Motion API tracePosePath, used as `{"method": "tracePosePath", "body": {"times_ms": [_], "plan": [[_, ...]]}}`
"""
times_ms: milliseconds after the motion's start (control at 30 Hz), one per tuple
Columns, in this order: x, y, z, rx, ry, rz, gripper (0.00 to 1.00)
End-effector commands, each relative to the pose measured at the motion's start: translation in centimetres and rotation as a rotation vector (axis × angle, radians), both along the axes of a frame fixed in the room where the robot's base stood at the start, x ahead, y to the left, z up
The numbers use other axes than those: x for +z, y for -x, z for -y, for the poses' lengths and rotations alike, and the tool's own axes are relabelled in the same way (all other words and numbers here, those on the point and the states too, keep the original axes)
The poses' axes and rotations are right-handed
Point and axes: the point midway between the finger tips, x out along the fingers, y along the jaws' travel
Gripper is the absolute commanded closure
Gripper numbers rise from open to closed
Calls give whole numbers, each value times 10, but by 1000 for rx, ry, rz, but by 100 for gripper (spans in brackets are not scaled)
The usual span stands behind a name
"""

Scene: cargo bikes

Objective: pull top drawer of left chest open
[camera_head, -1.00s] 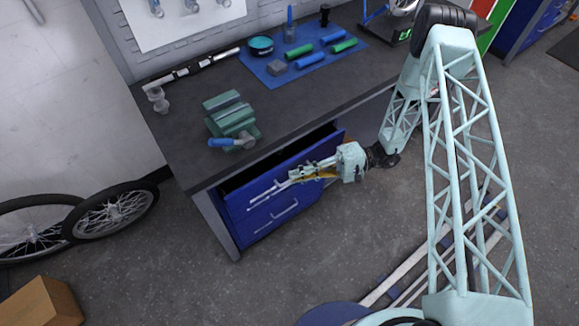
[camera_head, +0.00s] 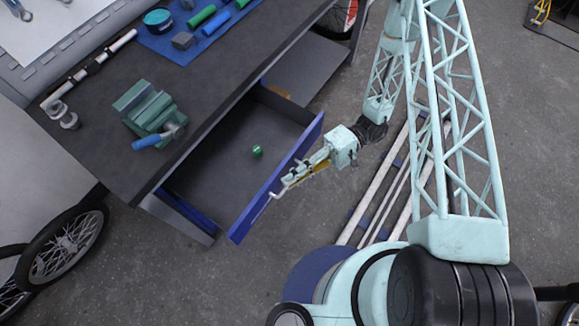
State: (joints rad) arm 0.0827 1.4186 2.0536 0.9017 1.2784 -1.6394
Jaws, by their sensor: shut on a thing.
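The top drawer (camera_head: 225,161) of the left chest is pulled well out from under the dark workbench (camera_head: 205,82). Its blue front (camera_head: 248,212) stands clear of the bench edge, and its grey inside shows. My gripper (camera_head: 288,184) is at the outer side of the blue front, shut on the drawer's pale handle (camera_head: 270,194). The fingers partly hide the handle. A small green round thing (camera_head: 257,152) lies inside the drawer, with a brownish patch at its back corner.
A green vise (camera_head: 148,108) with a blue handle stands on the bench above the drawer. A blue mat (camera_head: 178,30) with green and blue rolls lies farther back. White rails (camera_head: 388,180) run along the floor at the right. Bike wheels (camera_head: 65,245) stand at lower left.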

Motion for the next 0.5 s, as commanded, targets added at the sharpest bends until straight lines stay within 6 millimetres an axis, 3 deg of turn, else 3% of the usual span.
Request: {"method": "tracePosePath", "body": {"times_ms": [500], "plan": [[1, 9, 3, 17, -1, 0, 100]]}}
